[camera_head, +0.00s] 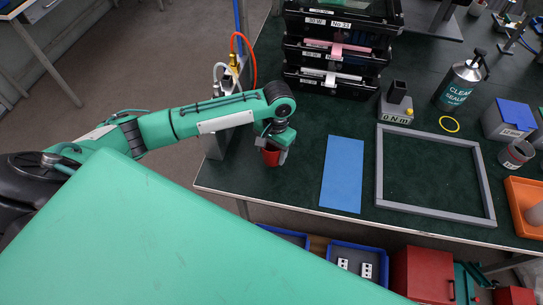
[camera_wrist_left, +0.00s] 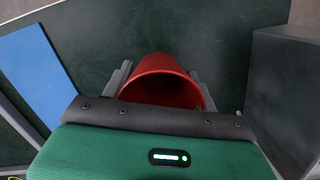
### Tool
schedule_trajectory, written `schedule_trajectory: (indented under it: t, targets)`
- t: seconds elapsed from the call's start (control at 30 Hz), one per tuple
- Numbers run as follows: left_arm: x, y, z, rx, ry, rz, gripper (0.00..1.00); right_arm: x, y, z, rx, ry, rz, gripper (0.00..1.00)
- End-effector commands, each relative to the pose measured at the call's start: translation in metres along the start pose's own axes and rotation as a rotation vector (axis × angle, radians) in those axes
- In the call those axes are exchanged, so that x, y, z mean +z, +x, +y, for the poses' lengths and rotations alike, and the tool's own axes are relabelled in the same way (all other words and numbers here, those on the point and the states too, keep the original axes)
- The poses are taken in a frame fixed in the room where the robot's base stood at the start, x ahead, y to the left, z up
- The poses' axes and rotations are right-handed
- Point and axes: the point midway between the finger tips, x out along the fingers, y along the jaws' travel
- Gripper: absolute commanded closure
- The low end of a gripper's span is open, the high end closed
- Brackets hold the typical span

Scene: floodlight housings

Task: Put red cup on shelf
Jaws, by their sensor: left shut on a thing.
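The red cup (camera_head: 270,156) is at the left end of the dark green workbench top, under my left gripper. My left gripper (camera_head: 274,148) points down and is shut on the cup. In the left wrist view the cup (camera_wrist_left: 161,82) sits between the two fingers of the gripper (camera_wrist_left: 160,92), its open mouth towards the camera. I cannot tell whether the cup's base touches the bench. My right gripper is not in view. I cannot make out with certainty which surface is the shelf.
A blue mat (camera_head: 342,174) lies right of the cup, then a grey frame (camera_head: 435,228). Stacked black trays (camera_head: 337,50) stand behind. A grey block (camera_head: 215,143) and a post with cables (camera_head: 233,82) are close left. Blue bins (camera_head: 357,262) sit below the bench.

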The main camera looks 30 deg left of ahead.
Motion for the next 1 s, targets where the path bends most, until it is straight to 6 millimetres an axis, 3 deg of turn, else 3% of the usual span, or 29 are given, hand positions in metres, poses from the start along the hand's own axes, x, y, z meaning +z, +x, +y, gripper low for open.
schedule_trajectory:
  t: [0.23,0.6,0.63,0.7,1.0]
  targets:
    - [-0.004,0.034,0.000,-0.001,0.000,-0.003,0.62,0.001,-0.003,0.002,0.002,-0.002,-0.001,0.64]
    - [-0.005,0.038,0.000,0.000,0.000,-0.002,0.62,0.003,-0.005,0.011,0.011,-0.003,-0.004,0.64]
    - [-0.005,0.038,0.000,0.000,0.000,-0.001,0.35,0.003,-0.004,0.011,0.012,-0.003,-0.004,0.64]
    - [-0.005,0.038,0.000,0.000,0.000,-0.001,0.21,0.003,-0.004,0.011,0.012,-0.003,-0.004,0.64]
    - [-0.005,0.037,0.000,-0.001,0.000,-0.001,0.19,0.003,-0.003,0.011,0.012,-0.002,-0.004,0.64]
